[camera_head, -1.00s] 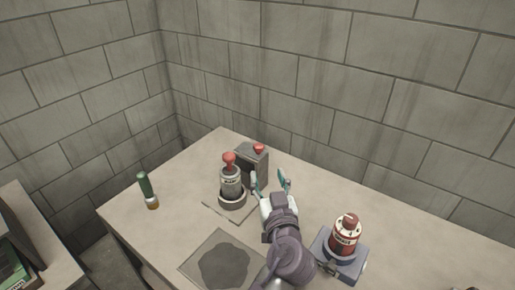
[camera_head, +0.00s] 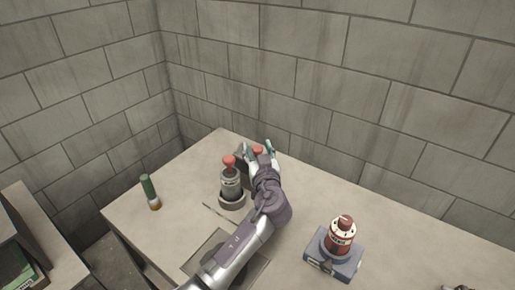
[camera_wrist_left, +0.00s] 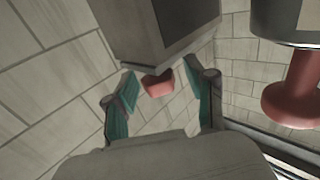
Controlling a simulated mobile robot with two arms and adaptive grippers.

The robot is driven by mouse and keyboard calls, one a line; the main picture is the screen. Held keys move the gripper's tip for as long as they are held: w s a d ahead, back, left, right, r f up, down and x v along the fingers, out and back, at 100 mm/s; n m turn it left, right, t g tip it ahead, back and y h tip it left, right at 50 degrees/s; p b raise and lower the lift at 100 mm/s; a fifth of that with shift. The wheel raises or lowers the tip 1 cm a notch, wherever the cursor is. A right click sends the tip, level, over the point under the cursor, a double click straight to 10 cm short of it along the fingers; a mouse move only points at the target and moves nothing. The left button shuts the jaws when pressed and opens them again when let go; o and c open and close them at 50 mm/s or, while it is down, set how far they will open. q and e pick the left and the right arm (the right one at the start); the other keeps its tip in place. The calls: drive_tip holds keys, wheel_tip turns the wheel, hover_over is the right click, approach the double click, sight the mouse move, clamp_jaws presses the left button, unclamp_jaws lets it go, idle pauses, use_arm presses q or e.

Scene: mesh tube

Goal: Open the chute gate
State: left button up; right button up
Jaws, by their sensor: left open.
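A dark grey box (camera_head: 241,154) with a red knob (camera_head: 258,150) stands near the back of the table; I take it to be the chute with its gate. My left gripper (camera_head: 260,147) is at this box, with its teal fingertips open on either side of the red knob. In the left wrist view the box (camera_wrist_left: 150,28) fills the top middle, and the red knob (camera_wrist_left: 158,84) shows between the open fingers (camera_wrist_left: 160,92), with gaps on both sides. My arm hides much of the box in the head view.
A grey canister with a red ball knob (camera_head: 230,182) stands close left of my left gripper; its red knob (camera_wrist_left: 294,92) shows in the wrist view. A red cylinder (camera_head: 341,236) sits on a blue-grey base (camera_head: 333,262) at right. A green-topped tube (camera_head: 149,187) stands at left. Block walls rise behind.

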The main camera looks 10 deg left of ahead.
use_arm(q)
clamp_jaws()
drive_tip(key=shift+s+d+f, duration=0.1)
drive_tip(key=shift+d, duration=0.15)
drive_tip(key=d+b, duration=0.1)
drive_tip(key=s+d+b, duration=0.1)
drive_tip(key=d+b, duration=0.1)
drive_tip(key=shift+s+d, duration=0.25)
unclamp_jaws()
